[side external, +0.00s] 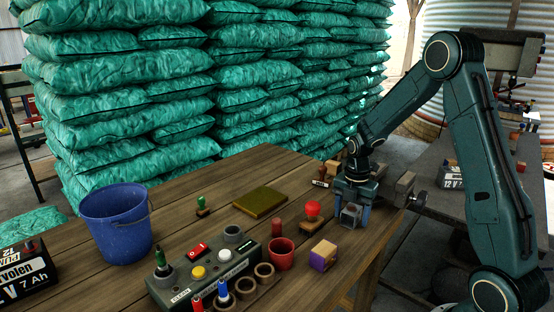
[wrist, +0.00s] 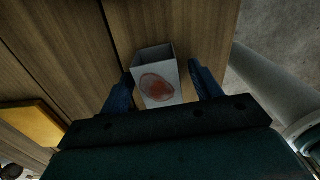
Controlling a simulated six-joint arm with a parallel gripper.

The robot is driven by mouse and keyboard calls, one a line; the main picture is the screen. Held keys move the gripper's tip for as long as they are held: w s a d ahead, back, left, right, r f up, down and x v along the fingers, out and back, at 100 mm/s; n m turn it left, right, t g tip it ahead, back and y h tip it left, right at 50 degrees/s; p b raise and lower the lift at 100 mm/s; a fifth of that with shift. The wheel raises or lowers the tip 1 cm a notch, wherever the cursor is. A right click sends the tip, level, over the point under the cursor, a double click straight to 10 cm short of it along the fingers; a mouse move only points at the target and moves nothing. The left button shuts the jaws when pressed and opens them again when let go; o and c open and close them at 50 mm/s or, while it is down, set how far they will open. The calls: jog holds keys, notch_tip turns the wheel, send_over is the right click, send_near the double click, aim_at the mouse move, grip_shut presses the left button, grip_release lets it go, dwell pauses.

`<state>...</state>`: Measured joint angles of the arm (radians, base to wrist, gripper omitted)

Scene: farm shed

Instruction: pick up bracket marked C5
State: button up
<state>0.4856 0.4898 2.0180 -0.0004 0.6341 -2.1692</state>
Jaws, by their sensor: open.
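My gripper (side external: 354,208) points down near the right edge of the wooden table, its two blue fingers apart. A small grey box-shaped piece (side external: 351,216) stands at the fingertips. In the wrist view this grey piece (wrist: 157,84) has an open top and a reddish oval mark on its near face. It sits between the open fingers of my gripper (wrist: 162,74), with a slight gap visible on the right side. I cannot read C5 on it, and no other piece shows a readable C5.
A red-topped stamp (side external: 312,209), a purple and wooden block (side external: 322,256) and a red cup (side external: 281,256) stand left of the gripper. The table edge (side external: 375,262) is close on the right.

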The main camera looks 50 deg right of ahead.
aim_at(352, 209)
jog(key=shift+c, duration=0.4)
jog(key=c, duration=1)
jog(key=shift+c, duration=0.2)
notch_tip(352, 209, up, 20)
dwell(0.6)
